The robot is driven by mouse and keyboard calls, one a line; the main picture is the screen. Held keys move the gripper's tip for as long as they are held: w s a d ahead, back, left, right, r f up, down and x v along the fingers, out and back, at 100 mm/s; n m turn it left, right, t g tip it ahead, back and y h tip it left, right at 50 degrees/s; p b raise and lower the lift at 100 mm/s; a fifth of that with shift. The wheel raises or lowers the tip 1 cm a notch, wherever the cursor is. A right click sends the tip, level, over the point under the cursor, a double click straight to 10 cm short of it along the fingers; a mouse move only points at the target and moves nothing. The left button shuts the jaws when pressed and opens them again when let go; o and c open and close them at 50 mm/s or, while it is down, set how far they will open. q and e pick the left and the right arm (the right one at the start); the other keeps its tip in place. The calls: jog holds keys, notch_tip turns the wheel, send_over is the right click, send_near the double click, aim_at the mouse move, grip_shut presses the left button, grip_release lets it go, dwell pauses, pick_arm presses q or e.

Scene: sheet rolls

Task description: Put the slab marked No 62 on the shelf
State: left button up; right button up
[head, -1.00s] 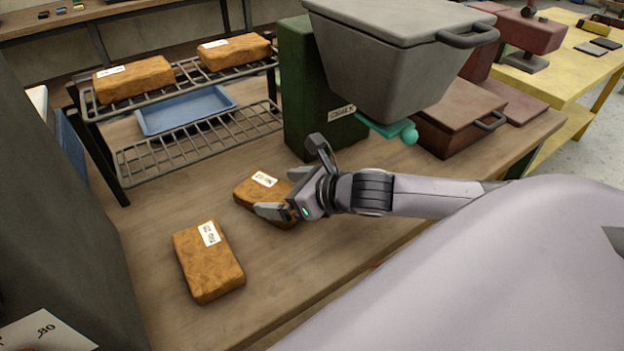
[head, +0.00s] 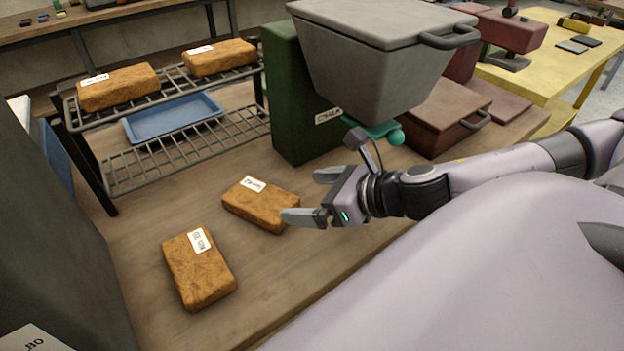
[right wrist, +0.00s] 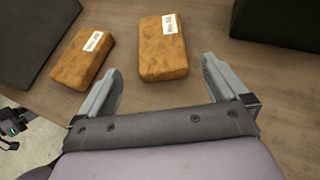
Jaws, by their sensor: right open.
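Two brown slabs with white labels lie flat and apart on the wooden bench (head: 150,235): a farther slab (head: 258,208) and a nearer slab (head: 203,275). Two more lie on the upper rack of the wire shelf (head: 190,150), a left slab (head: 120,90) and a right slab (head: 220,60). My right gripper (head: 303,195) is open and empty, just right of the farther bench slab. The right wrist view shows that slab (right wrist: 163,50) beyond the open fingers. A part with a green light, apparently my left gripper (right wrist: 12,128), shows at that view's edge.
A blue tray (head: 175,118) sits in the wire shelf below the upper slabs. A green box (head: 290,100) and a grey lidded bin (head: 375,70) stand right of the shelf. A dark grey block (head: 50,240) bounds the left. Bench around the two slabs is clear.

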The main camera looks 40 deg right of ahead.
aim_at(261, 197)
jog(key=shift+w+d+p, duration=0.3)
jog(key=shift+w+p, duration=0.05)
jog(key=shift+w, duration=0.1)
jog(key=shift+w+d+f+m+h+p, duration=0.15)
jog(key=shift+w+f+m+h+p, duration=0.25)
jog(key=shift+w, duration=0.2)
jog(key=shift+w+a+f+g+p, duration=0.2)
jog(key=shift+w+a+f+p, duration=0.2)
jog(key=shift+w, duration=0.25)
jog(key=shift+w+a+f+g+p, duration=0.2)
jog(key=shift+w+a+f+p, duration=0.1)
jog(key=shift+w+a, duration=0.25)
jog(key=shift+w+a+f, duration=0.3)
jog(key=shift+w+a, duration=0.2)
jog(key=shift+a, duration=0.05)
jog(key=shift+x, duration=3.65)
jog(key=shift+s+a, duration=0.1)
